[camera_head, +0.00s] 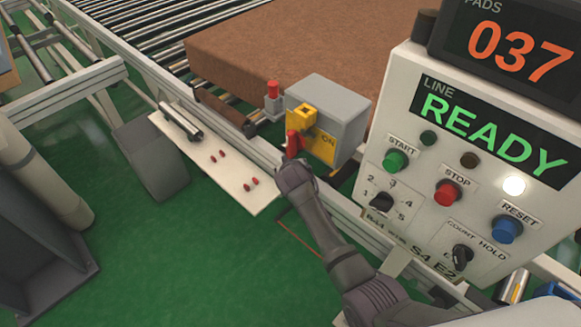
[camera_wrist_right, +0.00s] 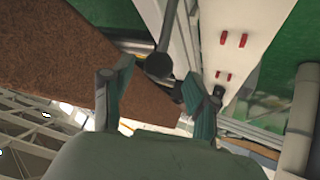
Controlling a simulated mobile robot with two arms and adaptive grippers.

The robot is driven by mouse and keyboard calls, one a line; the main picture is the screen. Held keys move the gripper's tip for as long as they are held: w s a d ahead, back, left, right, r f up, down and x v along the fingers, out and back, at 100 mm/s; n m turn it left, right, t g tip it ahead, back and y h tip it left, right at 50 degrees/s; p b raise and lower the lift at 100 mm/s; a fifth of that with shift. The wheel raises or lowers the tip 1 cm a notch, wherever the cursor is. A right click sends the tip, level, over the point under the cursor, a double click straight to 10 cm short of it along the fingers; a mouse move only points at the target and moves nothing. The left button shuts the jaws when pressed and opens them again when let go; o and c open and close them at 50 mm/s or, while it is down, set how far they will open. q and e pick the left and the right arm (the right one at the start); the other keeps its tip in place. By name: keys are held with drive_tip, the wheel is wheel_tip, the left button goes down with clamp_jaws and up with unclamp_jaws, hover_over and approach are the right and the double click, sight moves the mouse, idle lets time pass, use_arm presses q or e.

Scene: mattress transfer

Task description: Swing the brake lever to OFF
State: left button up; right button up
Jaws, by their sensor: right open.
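The brake unit is a grey box (camera_head: 335,105) with a yellow front plate (camera_head: 318,145) marked ON. A short red lever (camera_head: 292,143) stands at the left edge of this plate. My right gripper (camera_head: 291,168) is just below and in front of the red lever in the head view; whether it touches the lever cannot be told. In the right wrist view, the fingers of my right gripper (camera_wrist_right: 157,97) are spread apart with nothing held. A dark round knob (camera_wrist_right: 158,66) on a dark bar shows just beyond them. My left gripper is in neither view.
A white control panel (camera_head: 420,160) reading READY stands close on the right. A brown mattress (camera_head: 290,45) lies on the roller conveyor (camera_head: 125,30) behind. A white plate (camera_head: 215,165) with red pegs and a metal cylinder (camera_head: 180,120) is to the left. Green floor lies in front.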

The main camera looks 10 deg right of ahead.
drive_tip(key=v, duration=0.4)
drive_tip(key=shift+s+a+r, duration=0.15)
drive_tip(key=shift+r, duration=0.1)
drive_tip(key=s+d+f+n+g+y, duration=0.1)
drive_tip(key=s+d+f+g, duration=0.1)
drive_tip(key=s+f, duration=1)
drive_tip(key=s+d+f+g, duration=0.3)
drive_tip(key=s+f, duration=0.6)
drive_tip(key=f, duration=0.8)
drive_tip(key=s+d+f+g, duration=0.1)
drive_tip(key=s+f, duration=0.3)
drive_tip(key=s, duration=0.4)
drive_tip(key=s+d+f, duration=0.3)
drive_tip(key=s+f, duration=0.2)
drive_tip(key=s, duration=0.3)
drive_tip(key=shift+g, duration=0.4)
drive_tip(key=s+d+f, duration=0.1)
drive_tip(key=s+d, duration=0.1)
drive_tip(key=s, duration=0.4)
drive_tip(key=s+d+f+g, duration=0.1)
drive_tip(key=s+d, duration=0.1)
drive_tip(key=s, duration=0.4)
drive_tip(key=s+d+f+g, duration=0.1)
drive_tip(key=s+f, duration=0.1)
drive_tip(key=s, duration=0.4)
drive_tip(key=shift+d+f, duration=0.1)
drive_tip(key=shift+d, duration=0.3)
drive_tip(key=shift+c, duration=0.2)
